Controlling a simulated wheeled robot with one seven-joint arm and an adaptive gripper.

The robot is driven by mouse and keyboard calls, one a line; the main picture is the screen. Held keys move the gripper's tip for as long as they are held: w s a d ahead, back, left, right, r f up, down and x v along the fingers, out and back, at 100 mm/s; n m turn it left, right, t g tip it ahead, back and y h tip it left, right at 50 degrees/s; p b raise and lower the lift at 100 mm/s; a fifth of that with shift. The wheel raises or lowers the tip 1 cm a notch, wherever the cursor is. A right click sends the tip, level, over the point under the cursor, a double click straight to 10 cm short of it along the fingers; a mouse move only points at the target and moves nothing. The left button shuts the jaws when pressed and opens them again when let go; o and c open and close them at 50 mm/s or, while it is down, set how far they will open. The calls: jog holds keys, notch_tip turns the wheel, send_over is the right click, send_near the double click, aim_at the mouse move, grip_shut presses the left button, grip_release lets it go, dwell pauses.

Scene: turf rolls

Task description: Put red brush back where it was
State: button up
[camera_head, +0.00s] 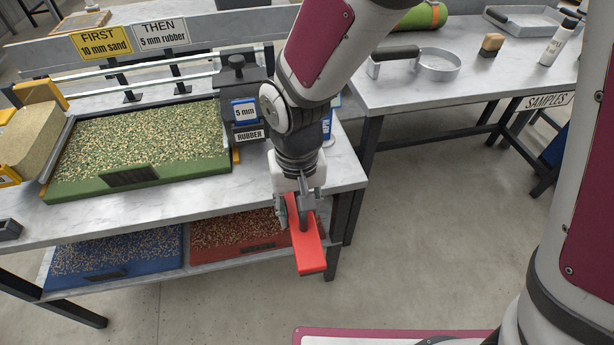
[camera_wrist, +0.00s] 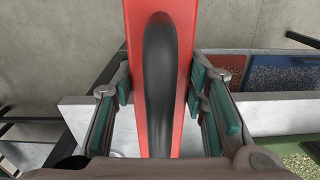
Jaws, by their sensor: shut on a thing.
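The red brush (camera_head: 310,257) is a long red bar, held in front of the right end of the turf table. In the wrist view the red brush (camera_wrist: 186,50) runs up the middle of the picture, with a dark handle (camera_wrist: 160,75) along it. My gripper (camera_head: 301,208) is shut on the brush, with one finger on each side; in the wrist view my gripper (camera_wrist: 166,100) shows its green pads on both sides of it. The brush hangs in the air by the table's edge, above the floor. Its upper end is hidden by my gripper.
The turf table (camera_head: 285,178) bears a green tray (camera_head: 195,175) and a dark box labelled rubber (camera_head: 244,110). Its lower shelf holds a blue tray (camera_head: 115,262) and a red tray (camera_head: 235,232). A samples table (camera_head: 440,90) stands at the back right. Open floor lies between.

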jog(key=shift+s+a+f, duration=0.25)
jog(key=shift+s+a, duration=0.5)
jog(key=w, duration=0.5)
jog(key=w+d+f+b, duration=0.1)
jog(key=w, duration=0.9)
jog(key=shift+d+f+b, duration=0.2)
jog(key=shift+d+b, duration=0.15)
jog(key=shift+d, duration=0.05)
jog(key=shift+w+f, duration=0.2)
jog(key=shift+w, duration=0.1)
jog(key=shift+s+f+b, duration=0.1)
jog(key=shift+f+b, duration=0.2)
jog(key=shift+f, duration=1.25)
jog(key=shift+f, duration=0.15)
jog(key=o, duration=1.4)
